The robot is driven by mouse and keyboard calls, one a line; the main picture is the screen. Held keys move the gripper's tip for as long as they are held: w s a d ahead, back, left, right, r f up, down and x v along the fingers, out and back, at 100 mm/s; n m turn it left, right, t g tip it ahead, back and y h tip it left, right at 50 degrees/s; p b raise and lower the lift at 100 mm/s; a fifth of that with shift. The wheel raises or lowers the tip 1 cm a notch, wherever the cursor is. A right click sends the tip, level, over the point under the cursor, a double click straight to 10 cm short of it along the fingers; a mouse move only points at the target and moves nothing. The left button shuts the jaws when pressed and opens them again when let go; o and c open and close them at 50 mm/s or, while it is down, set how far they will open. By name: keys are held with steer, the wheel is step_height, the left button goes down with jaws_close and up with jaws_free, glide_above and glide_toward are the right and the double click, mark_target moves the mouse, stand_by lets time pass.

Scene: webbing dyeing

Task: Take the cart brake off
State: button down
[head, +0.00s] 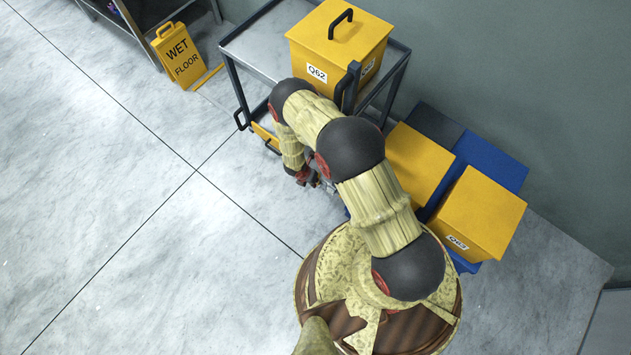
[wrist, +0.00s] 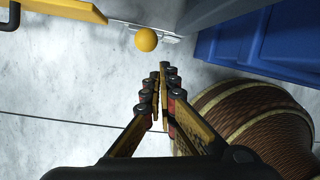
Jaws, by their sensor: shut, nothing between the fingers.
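The cart (head: 252,58) is a grey-topped frame with dark posts against the wall. A black upright piece (head: 350,84) stands at its near right corner. In the wrist view a round yellow knob (wrist: 146,40) sits beside a grey metal part (wrist: 190,14); I cannot tell for sure that it is the brake's end. My gripper (wrist: 161,72) is shut and empty, its fingertips just below the knob in the picture and seemingly apart from it. In the head view my gripper (head: 318,184) is low at the cart's near side, and my arm hides the knob.
A yellow box marked Q62 (head: 330,45) stands on the cart. Two yellow boxes (head: 418,160) (head: 480,212) stand on a blue base (head: 497,170) to the right. A yellow wet floor sign (head: 180,57) stands at the upper left. The floor at left is clear.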

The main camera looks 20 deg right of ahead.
steer(key=w+d+r+p, duration=0.2)
steer(key=w+d+r, duration=0.1)
steer(key=r, duration=0.4)
steer(key=shift+w+d, duration=0.15)
steer(key=shift+w, duration=0.25)
steer(key=shift+s, duration=0.1)
